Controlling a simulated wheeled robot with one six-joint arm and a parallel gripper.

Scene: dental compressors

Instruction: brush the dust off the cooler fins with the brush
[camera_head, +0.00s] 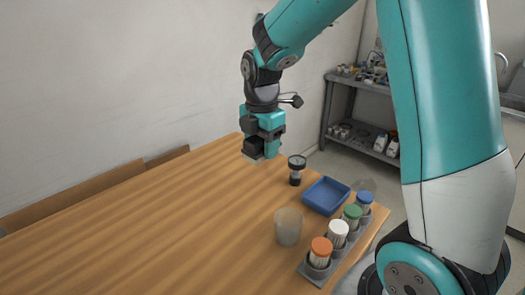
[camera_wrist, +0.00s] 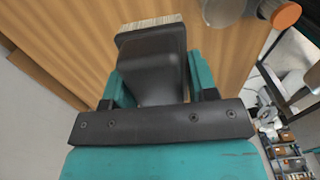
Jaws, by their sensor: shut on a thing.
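My gripper (camera_head: 263,146) is above the far part of the wooden table in the head view, pointing down. It is shut on a brush with a dark handle and pale bristles (camera_head: 252,158). In the wrist view the brush (camera_wrist: 155,62) sits between the teal fingers, with its bristles (camera_wrist: 149,23) at the top of the picture. The bristles appear to be clear of the table, touching nothing that I can make out. No cooler fins and no dust can be made out in either view.
The table's left side is clear. A shelf (camera_head: 352,82) stands behind.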

